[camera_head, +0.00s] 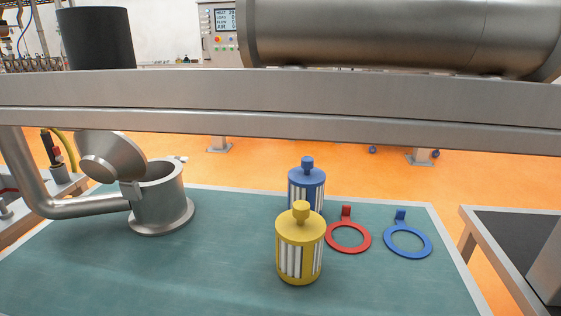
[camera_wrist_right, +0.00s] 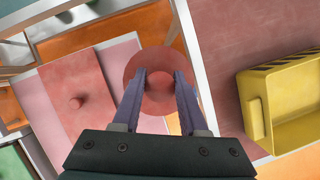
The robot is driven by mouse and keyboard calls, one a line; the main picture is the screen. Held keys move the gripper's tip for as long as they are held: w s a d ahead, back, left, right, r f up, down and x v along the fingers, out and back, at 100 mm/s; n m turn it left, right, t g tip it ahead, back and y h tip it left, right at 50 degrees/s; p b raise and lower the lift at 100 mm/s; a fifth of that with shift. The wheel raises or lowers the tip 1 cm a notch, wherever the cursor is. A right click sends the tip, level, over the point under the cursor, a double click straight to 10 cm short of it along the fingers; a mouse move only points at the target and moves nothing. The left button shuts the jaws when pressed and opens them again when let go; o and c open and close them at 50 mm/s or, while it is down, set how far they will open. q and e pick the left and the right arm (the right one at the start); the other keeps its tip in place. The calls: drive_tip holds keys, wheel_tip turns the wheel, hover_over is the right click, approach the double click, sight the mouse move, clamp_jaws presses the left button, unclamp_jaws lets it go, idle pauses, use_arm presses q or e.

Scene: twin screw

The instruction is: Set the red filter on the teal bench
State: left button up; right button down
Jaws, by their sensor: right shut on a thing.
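The teal bench (camera_head: 228,270) fills the lower part of the head view. My right gripper (camera_wrist_right: 160,77) shows only in the right wrist view. Its fingers are shut on the middle of a round red thing seen from above, which looks like the red filter (camera_wrist_right: 155,58). I cannot tell whether it hangs free or rests on something, as its underside is hidden. No red filter shows on the visible part of the bench. My left gripper is in neither view.
On the bench stand a yellow filter (camera_head: 300,233), a blue filter (camera_head: 306,176) behind it, a metal housing (camera_head: 160,205), a red ring (camera_head: 334,246) and a blue ring (camera_head: 391,243). A metal beam (camera_head: 280,105) crosses above. A yellow bin (camera_wrist_right: 290,108) is at the wrist view's right.

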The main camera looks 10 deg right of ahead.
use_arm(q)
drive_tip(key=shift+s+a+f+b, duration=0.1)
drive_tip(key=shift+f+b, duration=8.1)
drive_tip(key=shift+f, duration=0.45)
use_arm(e)
drive_tip(key=w+d, duration=1.4)
drive_tip(key=w, duration=0.2)
drive_tip(key=w+d, duration=1.4)
drive_tip(key=w, duration=0.3)
drive_tip(key=shift+w+f, duration=0.2)
drive_tip(key=shift+f, duration=0.1)
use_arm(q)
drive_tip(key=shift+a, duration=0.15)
use_arm(e)
drive_tip(key=shift+c, duration=2.2)
unclamp_jaws()
